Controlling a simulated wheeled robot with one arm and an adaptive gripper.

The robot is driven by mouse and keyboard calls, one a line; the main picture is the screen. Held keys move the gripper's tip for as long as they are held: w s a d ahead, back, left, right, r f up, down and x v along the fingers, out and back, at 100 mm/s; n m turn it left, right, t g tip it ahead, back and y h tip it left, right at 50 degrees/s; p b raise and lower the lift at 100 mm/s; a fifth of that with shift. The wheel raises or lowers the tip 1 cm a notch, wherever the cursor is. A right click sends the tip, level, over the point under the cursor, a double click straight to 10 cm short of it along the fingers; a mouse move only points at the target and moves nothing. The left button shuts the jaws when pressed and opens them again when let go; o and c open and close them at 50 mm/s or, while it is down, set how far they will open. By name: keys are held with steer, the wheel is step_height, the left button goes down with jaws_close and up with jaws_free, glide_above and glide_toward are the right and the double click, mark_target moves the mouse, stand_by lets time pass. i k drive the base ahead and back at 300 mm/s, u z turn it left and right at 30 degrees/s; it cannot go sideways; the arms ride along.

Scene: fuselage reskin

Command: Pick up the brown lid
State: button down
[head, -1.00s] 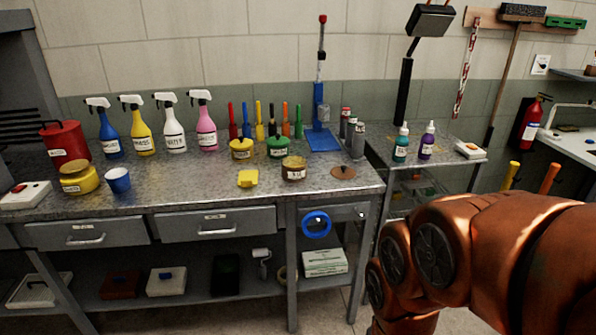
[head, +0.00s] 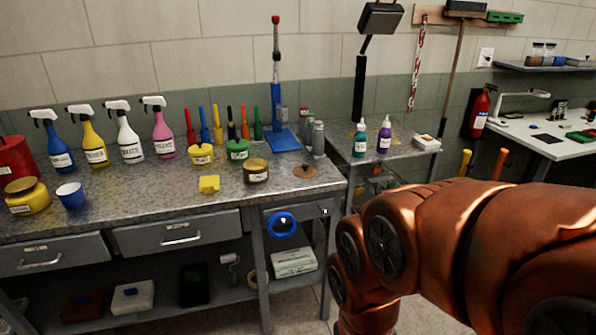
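The brown lid (head: 305,171) is a flat round disc lying on the metal workbench (head: 130,206), near its right end. A small brown-labelled jar (head: 256,170) stands just to its left, apart from it. My copper-coloured arm fills the lower right of the head view, in front of the bench. My gripper is out of the picture, so its state and its distance from the lid do not show.
Grey spray cans (head: 318,139) and a blue stand (head: 283,138) are behind the lid. A yellow block (head: 209,184) lies left of the jar. A blue tape roll (head: 281,225) hangs on the bench front below. A side table (head: 395,150) with two dropper bottles stands to the right.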

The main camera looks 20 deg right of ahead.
mark_target(304, 171)
steer(key=u, duration=0.1)
steer(key=i, duration=1.25)
steer(key=u, duration=0.45)
